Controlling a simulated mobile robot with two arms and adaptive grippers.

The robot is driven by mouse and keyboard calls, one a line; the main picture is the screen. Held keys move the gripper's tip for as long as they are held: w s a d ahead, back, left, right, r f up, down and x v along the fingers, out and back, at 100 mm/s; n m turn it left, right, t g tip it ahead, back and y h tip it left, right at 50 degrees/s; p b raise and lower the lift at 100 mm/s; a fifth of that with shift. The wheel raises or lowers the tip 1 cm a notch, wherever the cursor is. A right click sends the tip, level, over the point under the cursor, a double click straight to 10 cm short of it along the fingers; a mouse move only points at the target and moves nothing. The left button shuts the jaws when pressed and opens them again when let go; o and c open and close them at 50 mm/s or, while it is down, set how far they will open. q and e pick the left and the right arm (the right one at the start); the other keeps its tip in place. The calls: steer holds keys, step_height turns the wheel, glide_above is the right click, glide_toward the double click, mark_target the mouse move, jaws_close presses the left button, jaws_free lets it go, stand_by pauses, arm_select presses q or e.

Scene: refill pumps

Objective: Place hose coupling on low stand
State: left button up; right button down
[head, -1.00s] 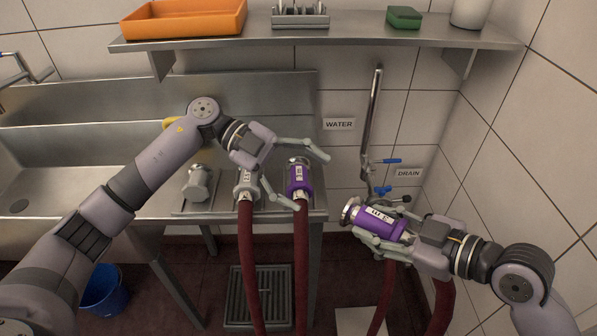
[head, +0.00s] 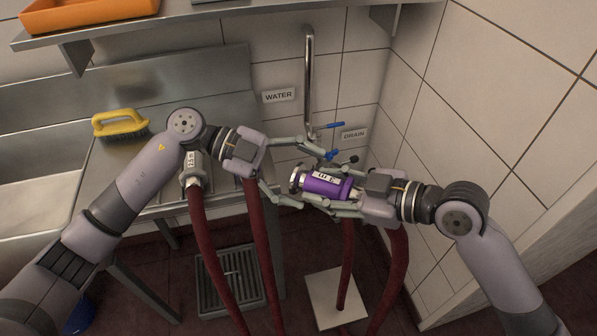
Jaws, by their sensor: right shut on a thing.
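A purple hose coupling (head: 328,186) with a white label and a silver end is held lying roughly level, silver end to the left. My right gripper (head: 320,187) is shut around it from the right. My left gripper (head: 313,180) is open, its fingers pointing right, above and below the silver end; contact cannot be told. A white square plate (head: 325,312) lies low on the floor beneath, possibly the low stand. A silver coupling (head: 190,168) with a red hose stands at the counter edge. A second counter hose (head: 262,245) runs up behind my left gripper, which hides its coupling.
A yellow brush (head: 121,123) lies on the steel counter. A floor grate (head: 205,285) sits below. A steel pipe (head: 309,75) and a blue valve handle (head: 330,126) are on the wall behind. Red hoses hang below the grippers. A tiled wall closes the right side.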

arm_select(q)
steer(key=c, duration=0.5)
arm_select(e)
steer(key=shift+r, duration=0.1)
arm_select(q)
steer(key=shift+r, duration=0.15)
steer(key=c, duration=1)
arm_select(e)
steer(key=shift+s+a, duration=0.15)
steer(key=shift+s, duration=0.1)
arm_select(q)
steer(key=shift+w+d+r, duration=0.1)
steer(key=shift+c, duration=0.5)
arm_select(e)
steer(key=c, duration=1.4)
jaws_free()
arm_select(q)
steer(key=shift+c, duration=0.7)
arm_select(e)
steer(key=shift+o, duration=0.6)
steer(key=o, duration=0.5)
steer(key=shift+w, duration=0.1)
steer(key=shift+w, duration=0.1)
